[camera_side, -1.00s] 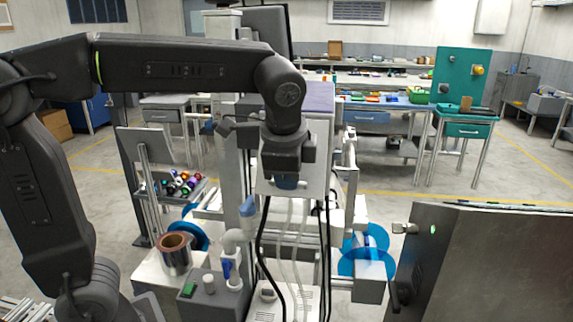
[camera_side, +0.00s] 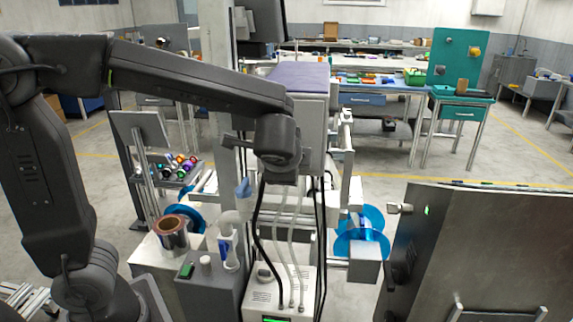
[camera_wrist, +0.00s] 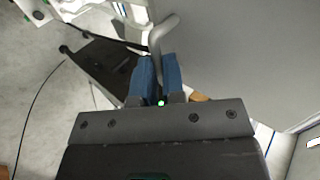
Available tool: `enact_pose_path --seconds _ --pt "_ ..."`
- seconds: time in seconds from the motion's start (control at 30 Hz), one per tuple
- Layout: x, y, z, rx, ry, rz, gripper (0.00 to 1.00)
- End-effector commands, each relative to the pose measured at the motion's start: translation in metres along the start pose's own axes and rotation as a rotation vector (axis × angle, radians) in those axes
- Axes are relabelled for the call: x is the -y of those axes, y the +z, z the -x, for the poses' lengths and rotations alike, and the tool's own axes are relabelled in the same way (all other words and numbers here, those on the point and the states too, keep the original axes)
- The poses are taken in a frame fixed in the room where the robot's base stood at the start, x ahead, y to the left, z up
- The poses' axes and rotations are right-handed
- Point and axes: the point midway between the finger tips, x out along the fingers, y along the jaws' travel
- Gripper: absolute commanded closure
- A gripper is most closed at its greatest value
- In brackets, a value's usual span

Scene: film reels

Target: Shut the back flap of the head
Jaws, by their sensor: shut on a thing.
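The head is a pale grey box with a purple top (camera_side: 300,77) on the tall machine in the middle of the side view. My wrist covers much of its near face, and I cannot tell how far the back flap stands open. In the wrist view a broad grey panel (camera_wrist: 235,45), apparently the flap, fills the upper right. A bent grey handle (camera_wrist: 158,38) stands by it. My gripper (camera_wrist: 157,72) has blue fingertips shut on this handle. In the side view my fingertips do not show clearly.
Hoses (camera_side: 285,230) hang just below my wrist. A grey column stands left of the head. Blue reels (camera_side: 362,235) sit lower right, and a copper roll (camera_side: 171,233) lower left. A large dark metal cabinet (camera_side: 485,255) stands at the right, with open floor behind it.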

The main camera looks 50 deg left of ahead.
Motion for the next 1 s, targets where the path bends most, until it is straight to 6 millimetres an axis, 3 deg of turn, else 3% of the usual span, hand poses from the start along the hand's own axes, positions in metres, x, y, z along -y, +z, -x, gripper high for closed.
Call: enact_pose_path --seconds 0.43,0.47,0.7,1.0 --pt "-0.0039 0.001 -0.0036 0.007 0.011 -0.004 1.0" --pt "-0.004 0.001 -0.0036 0.007 0.011 -0.004 0.89" --pt "-0.0027 0.0007 -0.0029 0.006 0.008 -0.003 0.66" --pt "-0.0014 0.0002 0.0 0.002 0.005 -0.002 0.64"
